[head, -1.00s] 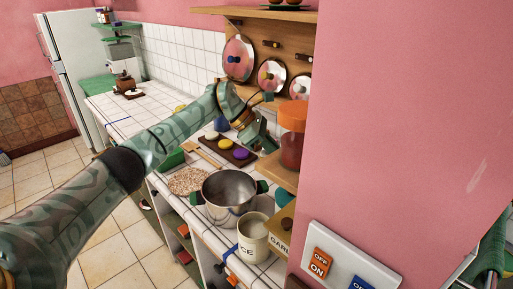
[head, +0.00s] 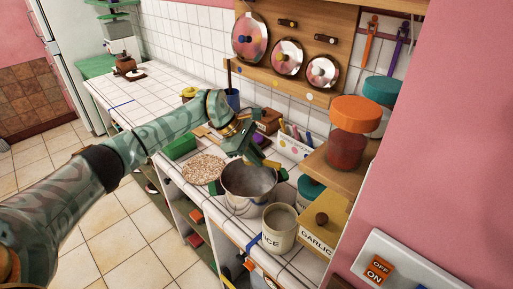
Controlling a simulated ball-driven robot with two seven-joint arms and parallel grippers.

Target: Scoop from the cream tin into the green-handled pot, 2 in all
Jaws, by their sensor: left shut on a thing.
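The steel green-handled pot (head: 243,206) stands on the counter in the middle of the head view. The cream tin (head: 277,241), open at the top with a partly visible label ending in "CE", stands just in front and to the right of it. My left gripper (head: 258,160) is over the back part of the pot's mouth, pointing down and to the right. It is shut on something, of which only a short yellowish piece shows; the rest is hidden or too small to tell. The pot's inside shows grey metal; contents are unclear. My right gripper is out of view.
A woven round mat (head: 203,169) lies left of the pot. A garlic box (head: 322,225) stands close right of the tin, below a shelf with an orange-lidded jar (head: 350,143). Lids hang on the back wall. The pink wall (head: 455,150) closes off the right.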

